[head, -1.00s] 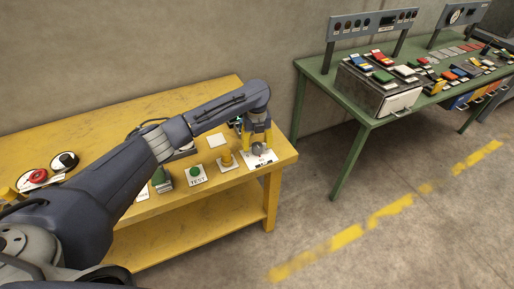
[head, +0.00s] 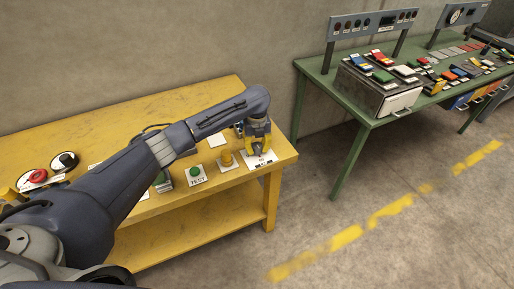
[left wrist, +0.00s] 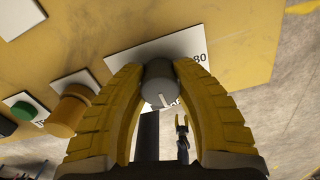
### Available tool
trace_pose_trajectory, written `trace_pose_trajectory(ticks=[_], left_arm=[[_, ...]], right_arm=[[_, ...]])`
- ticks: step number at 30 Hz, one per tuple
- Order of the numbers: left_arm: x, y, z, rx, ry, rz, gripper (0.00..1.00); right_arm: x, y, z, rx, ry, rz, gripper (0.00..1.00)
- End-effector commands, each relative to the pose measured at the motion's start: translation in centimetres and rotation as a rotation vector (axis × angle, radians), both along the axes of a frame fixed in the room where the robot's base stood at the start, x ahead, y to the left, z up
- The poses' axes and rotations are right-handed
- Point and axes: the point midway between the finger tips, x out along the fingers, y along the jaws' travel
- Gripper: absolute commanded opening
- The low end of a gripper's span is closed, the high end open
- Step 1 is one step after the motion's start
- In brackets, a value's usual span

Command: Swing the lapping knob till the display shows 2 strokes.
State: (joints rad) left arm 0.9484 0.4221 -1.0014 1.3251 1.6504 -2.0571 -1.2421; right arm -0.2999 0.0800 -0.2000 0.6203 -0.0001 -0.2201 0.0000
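The grey knob (left wrist: 159,84) with a pale pointer line sits on a white plate (left wrist: 195,45) with printed marks, including "80", in the left wrist view. In the head view the plate (head: 266,161) lies at the right end of the yellow bench, and the knob is mostly hidden by my fingers. My left gripper (head: 258,152) points down over it. In the left wrist view the yellow fingers (left wrist: 160,75) lie against both sides of the knob, shut on it. I cannot make out a display reading.
A yellow-orange cylinder (head: 226,158) and a green TEST button (head: 195,171) stand left of the knob. A red knob (head: 38,176) and a black dial (head: 66,160) are at the bench's far left. A green table (head: 352,104) with controls stands apart at right.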

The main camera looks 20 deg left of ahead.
Motion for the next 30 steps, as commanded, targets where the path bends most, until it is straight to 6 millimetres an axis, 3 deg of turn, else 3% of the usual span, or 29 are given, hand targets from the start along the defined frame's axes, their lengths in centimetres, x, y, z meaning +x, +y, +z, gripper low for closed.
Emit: trace_pose_trajectory(ticks=[6,17,30], left_arm=[[0.02,0.05,0.02,0.001,0.0,0.0,0.0],[0.03,0.11,0.03,0.003,-0.001,0.083,0.0],[0.08,0.13,0.1,0.003,-0.002,0.467,0.0]], right_arm=[[0.01,0.01,0.0,0.0,0.0,0.0,0.44],[0.0,0.02,0.0,0.0,0.0,0.0,0.44],[-0.01,0.02,0.0,0.0,0.0,0.0,0.44]])
